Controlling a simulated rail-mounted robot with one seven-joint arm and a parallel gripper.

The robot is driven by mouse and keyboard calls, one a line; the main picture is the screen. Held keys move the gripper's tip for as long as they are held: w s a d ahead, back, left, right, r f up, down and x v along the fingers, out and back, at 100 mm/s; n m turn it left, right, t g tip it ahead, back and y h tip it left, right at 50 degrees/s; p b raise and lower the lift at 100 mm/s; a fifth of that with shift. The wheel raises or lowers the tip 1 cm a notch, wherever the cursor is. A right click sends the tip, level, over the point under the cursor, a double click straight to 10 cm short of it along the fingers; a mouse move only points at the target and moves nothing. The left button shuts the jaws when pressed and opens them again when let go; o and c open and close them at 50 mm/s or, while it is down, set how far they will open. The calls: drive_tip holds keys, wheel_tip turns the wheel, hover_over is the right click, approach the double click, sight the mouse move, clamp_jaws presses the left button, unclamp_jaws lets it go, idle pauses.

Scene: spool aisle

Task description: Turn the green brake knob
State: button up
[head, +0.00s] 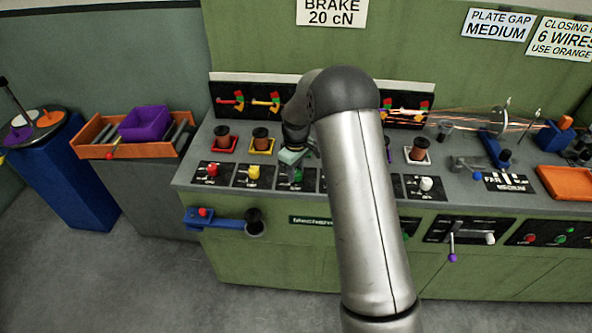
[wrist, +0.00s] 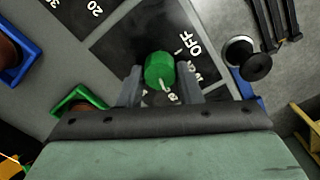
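The green brake knob (wrist: 159,70) stands on a black dial plate (wrist: 125,45) with white marks and the word OFF in the wrist view. In the head view the knob (head: 298,176) shows just below my gripper. My gripper (wrist: 161,85) has one finger on each side of the knob. Gaps show between the fingers and the knob, so it is open around it. A white pointer line on the knob aims toward the gripper's palm. In the head view my arm covers part of the panel to the right.
A red knob (head: 212,170) and a yellow knob (head: 253,172) stand left of the green one, a white knob (head: 427,184) to the right. Copper spools (head: 222,138) sit behind them. A blue lever (head: 215,222) with a dark round end projects from the bench front.

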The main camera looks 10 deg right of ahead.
sight(297, 172)
drive_tip(key=shift+b, duration=0.3)
drive_tip(key=shift+f+m+b, duration=0.15)
drive_tip(key=shift+m+b, duration=0.65)
drive_tip(key=shift+m, duration=0.3)
drive_tip(key=m+b, duration=0.1)
drive_tip(key=m, duration=0.1)
drive_tip(key=shift+m+b, duration=0.3)
drive_tip(key=shift+b, duration=0.05)
drive_tip(key=m+b, duration=0.2)
drive_tip(key=m, duration=0.4)
drive_tip(key=shift+d, duration=0.15)
drive_tip(key=shift+m, duration=0.3)
drive_tip(key=o, duration=1)
drive_tip(key=shift+r, duration=0.2)
wheel_tip(297, 172, up, 17)
drive_tip(key=shift+r+b, duration=0.2)
drive_tip(key=shift+b, duration=0.5)
